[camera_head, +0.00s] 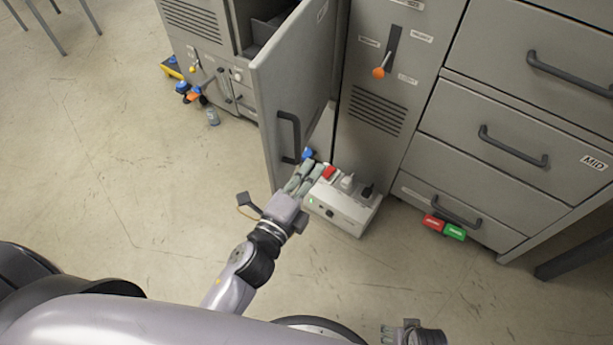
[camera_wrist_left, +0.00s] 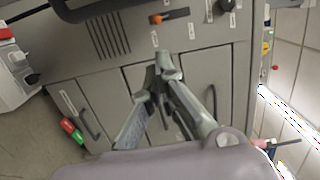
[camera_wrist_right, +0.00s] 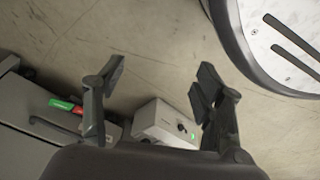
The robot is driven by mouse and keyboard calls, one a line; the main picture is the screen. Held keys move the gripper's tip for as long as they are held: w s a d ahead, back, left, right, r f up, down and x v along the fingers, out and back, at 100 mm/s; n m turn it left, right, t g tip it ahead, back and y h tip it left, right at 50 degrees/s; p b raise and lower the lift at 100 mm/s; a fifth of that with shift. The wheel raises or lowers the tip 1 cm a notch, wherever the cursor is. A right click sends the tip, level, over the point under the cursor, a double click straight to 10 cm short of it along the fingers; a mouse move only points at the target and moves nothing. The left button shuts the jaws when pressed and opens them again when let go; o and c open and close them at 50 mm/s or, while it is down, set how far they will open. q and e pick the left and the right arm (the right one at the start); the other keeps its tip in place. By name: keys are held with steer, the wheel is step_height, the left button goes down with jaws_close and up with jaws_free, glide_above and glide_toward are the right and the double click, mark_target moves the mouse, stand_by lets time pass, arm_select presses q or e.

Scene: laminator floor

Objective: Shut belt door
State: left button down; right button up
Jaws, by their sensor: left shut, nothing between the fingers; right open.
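A tall grey cabinet door (camera_head: 280,75) stands swung open in the head view, with a black bar handle (camera_head: 289,138) on its face. I cannot read its label, so I cannot confirm it is the belt door. My left gripper (camera_head: 308,168) is shut and empty, just right of the door's lower part and by the white box; I cannot tell if it touches the door. In the left wrist view its fingertips (camera_wrist_left: 165,72) meet in front of grey cabinet fronts. My right gripper (camera_head: 402,331) is open and empty, low over the floor; its spread fingers show in the right wrist view (camera_wrist_right: 157,80).
A white box (camera_head: 343,205) with a red switch and plugs stands on the floor before the cabinet. An orange-tipped lever (camera_head: 380,72) sticks out of the vented panel. Drawers with handles (camera_head: 513,147) stand to the right. The floor (camera_head: 110,170) at left is mostly clear.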

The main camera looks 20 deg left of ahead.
arm_select(q)
steer(key=w+a, duration=0.2)
steer(key=w, duration=0.4)
steer(key=shift+a+p, duration=0.2)
steer(key=shift+p, duration=0.15)
arm_select(e)
steer(key=shift+s+d+f, duration=0.1)
steer(key=shift+s+f, duration=0.35)
steer(key=shift+f, duration=0.2)
steer(key=shift+s+d+f, duration=0.1)
steer(key=shift+s+f, duration=0.35)
steer(key=shift+f, duration=0.2)
arm_select(q)
steer(key=shift+a, duration=0.1)
